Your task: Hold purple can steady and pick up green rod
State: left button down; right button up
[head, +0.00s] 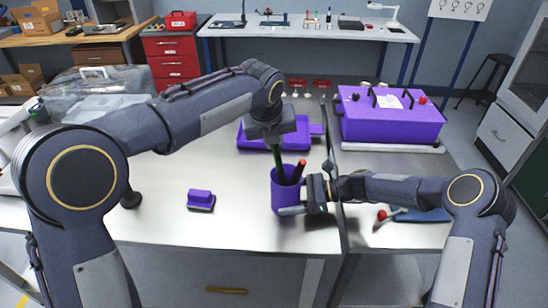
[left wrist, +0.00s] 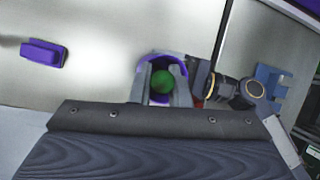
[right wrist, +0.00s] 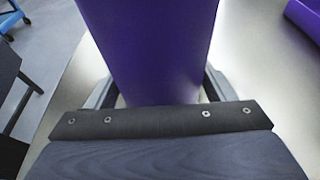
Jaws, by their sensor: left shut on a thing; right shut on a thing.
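The purple can (head: 284,194) stands upright on the metal table near its front. My right gripper (head: 303,200) is shut on the can from the right side; the can (right wrist: 150,50) fills the space between its fingers in the right wrist view. The green rod (head: 279,161) sticks up out of the can. My left gripper (head: 277,145) is above the can, pointing down, shut on the upper part of the rod. In the left wrist view the rod's round green end (left wrist: 163,82) lies between the fingers, with the can's rim behind it. The rod's lower end is hidden inside the can.
A small purple block (head: 201,199) lies to the left. A purple tray (head: 258,136) and a large purple case (head: 390,116) are behind. The table between block and can is clear.

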pick_arm(q)
notch_tip(320, 180, up, 11)
dwell(0.3)
pick_arm(e)
jog(key=o, duration=0.8)
